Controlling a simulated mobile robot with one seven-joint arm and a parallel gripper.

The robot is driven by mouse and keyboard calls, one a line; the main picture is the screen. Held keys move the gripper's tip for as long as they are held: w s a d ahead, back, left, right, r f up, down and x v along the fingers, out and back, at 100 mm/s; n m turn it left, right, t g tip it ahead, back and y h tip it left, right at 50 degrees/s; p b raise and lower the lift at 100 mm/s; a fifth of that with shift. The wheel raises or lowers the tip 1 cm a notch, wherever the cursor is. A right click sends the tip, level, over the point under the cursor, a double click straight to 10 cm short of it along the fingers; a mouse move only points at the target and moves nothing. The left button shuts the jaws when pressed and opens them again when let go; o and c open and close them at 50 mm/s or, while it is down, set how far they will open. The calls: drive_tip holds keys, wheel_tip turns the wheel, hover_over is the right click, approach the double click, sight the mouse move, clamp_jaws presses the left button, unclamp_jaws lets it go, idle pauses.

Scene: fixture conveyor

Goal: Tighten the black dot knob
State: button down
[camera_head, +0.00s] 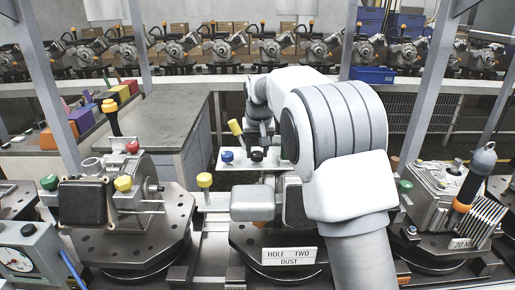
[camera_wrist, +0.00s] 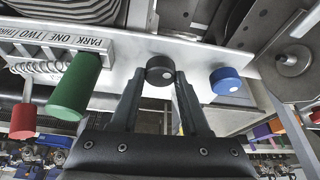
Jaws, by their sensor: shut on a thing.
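The black knob with a pale dot (camera_wrist: 160,70) is mounted on a light metal plate (camera_wrist: 205,52) in the wrist view. My gripper (camera_wrist: 160,80) has one finger on each side of this knob and is shut on it. A blue knob (camera_wrist: 226,80), also with a pale dot, is on the same plate just right of my gripper. In the head view the black knob (camera_head: 257,156) shows small below my gripper (camera_head: 262,146), with the blue knob (camera_head: 227,157) to its left. My arm hides part of the plate's right side.
In the wrist view, a green handle (camera_wrist: 77,85) and a red one (camera_wrist: 24,121) stand left of my gripper near a "PARK" label (camera_wrist: 60,38). In the head view, fixtures with a yellow knob (camera_head: 123,183) and a dark upright handle (camera_head: 476,175) flank my arm.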

drive_tip(key=m+h+p, duration=0.1)
drive_tip(key=m, duration=0.2)
drive_tip(key=m+h+p, duration=0.1)
drive_tip(key=m+p, duration=0.1)
drive_tip(key=m, duration=0.1)
drive_tip(key=shift+a+r+g, duration=0.15)
drive_tip(key=shift+r+g, duration=0.05)
drive_tip(key=shift+g, duration=0.1)
drive_tip(key=shift+w+f+m+g+h+p, duration=0.15)
drive_tip(key=shift+m+h+p, duration=0.3)
drive_tip(key=shift+m, duration=0.55)
drive_tip(key=shift+s+r+m+g+h+p, duration=0.15)
drive_tip(key=shift+m+h+p, duration=0.25)
drive_tip(key=shift+m, duration=0.6)
drive_tip(key=shift+f, duration=0.15)
drive_tip(key=shift+c, duration=1.9)
unclamp_jaws()
drive_tip(key=v, duration=1.7)
drive_tip(key=shift+w+r, duration=0.15)
drive_tip(key=shift+r, duration=0.1)
